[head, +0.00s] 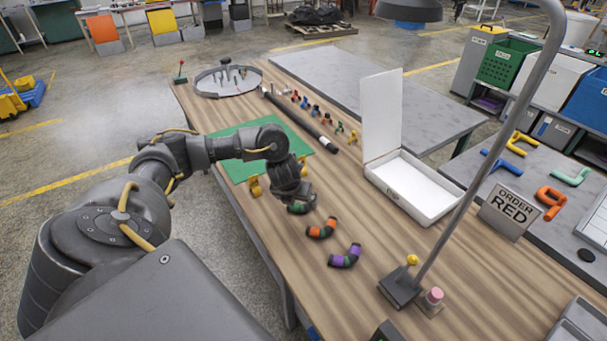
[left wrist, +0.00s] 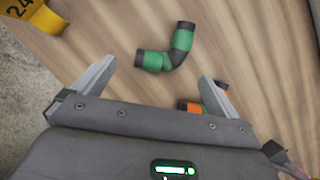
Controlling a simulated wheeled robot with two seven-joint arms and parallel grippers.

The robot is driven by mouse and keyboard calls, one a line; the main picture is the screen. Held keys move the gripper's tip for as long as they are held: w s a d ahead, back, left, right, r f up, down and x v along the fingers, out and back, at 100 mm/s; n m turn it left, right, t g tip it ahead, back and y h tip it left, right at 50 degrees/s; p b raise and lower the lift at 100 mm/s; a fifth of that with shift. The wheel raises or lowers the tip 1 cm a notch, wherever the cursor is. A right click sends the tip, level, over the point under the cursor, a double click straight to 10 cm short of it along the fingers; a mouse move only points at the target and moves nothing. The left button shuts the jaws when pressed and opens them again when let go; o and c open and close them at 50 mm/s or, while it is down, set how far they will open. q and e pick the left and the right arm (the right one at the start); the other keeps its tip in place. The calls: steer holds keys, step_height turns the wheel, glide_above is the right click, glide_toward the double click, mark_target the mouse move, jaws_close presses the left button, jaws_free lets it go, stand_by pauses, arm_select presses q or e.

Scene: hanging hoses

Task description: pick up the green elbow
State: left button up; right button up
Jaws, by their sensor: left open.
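The green elbow (left wrist: 182,41), a bent piece with black ends and a black joint, lies on the wooden table. In the left wrist view it is ahead of my left gripper (left wrist: 158,74), whose two fingers are apart with nothing between them. In the head view the left gripper (head: 297,199) hangs over the green elbow (head: 296,209) and hides part of it. I cannot tell the exact height gap. My right gripper is in neither view.
An orange elbow (head: 321,229) lies close by, partly behind a finger in the left wrist view (left wrist: 188,105). A purple elbow (head: 345,257) lies nearer. A white box (head: 436,205), lamp (head: 400,288) and "ORDER RED" sign (head: 507,211) stand to the right. A green mat (head: 232,170) lies behind.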

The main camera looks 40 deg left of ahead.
mark_target(299, 207)
arm_select(q)
steer(key=shift+x, duration=2.6)
steer(key=shift+d, duration=0.2)
steer(key=c, duration=1.1)
